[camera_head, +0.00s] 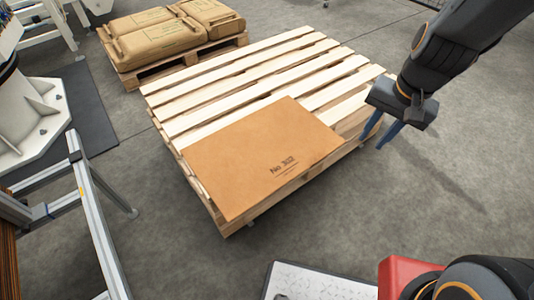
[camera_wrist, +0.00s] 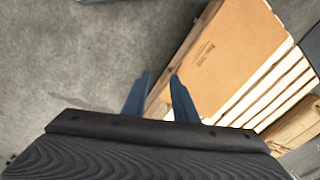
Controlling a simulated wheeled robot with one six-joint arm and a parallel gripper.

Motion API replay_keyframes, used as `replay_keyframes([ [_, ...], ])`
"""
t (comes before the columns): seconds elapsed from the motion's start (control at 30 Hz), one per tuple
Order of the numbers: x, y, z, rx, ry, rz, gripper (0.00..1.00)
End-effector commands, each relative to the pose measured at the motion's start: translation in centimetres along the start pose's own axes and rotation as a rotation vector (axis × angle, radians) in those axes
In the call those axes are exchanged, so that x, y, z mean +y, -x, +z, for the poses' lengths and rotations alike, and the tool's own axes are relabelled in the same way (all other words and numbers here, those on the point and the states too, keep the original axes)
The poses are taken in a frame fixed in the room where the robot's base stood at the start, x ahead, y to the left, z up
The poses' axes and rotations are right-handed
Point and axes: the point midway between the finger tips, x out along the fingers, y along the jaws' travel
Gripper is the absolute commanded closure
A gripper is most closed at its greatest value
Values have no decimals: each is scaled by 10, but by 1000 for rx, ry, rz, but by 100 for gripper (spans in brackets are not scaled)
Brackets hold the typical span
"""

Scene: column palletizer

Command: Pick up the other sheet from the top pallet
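A flat brown sheet (camera_head: 260,160) with dark printed lettering lies on the near part of a wooden slatted pallet (camera_head: 250,68). The sheet (camera_wrist: 225,55) also shows in the wrist view, on the pallet (camera_wrist: 265,95). My gripper (camera_head: 384,138) is beside the pallet's right edge in the head view, to the right of the sheet and apart from it. Its two blue fingers are spread with nothing between them. In the wrist view the gripper (camera_wrist: 161,78) points at the floor along the pallet's edge. I cannot tell whether more than one sheet lies there.
Behind the pallet, a second pallet (camera_head: 180,65) carries several brown sacks (camera_head: 165,40). A metal frame (camera_head: 95,225) and a white machine base (camera_head: 30,115) stand at the left. A white patterned panel (camera_head: 315,283) lies at the bottom. Floor to the right is clear.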

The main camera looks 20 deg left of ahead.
Motion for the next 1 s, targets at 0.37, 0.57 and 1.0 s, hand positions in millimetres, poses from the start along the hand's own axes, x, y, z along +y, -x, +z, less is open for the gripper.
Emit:
replay_keyframes([
  [0.37, -48, -152, -39, -6, -209, -57, 74],
  [0.57, -69, -218, -54, -8, -311, -78, 74],
  [1.0, -86, -274, -63, -10, -390, -90, 74],
])
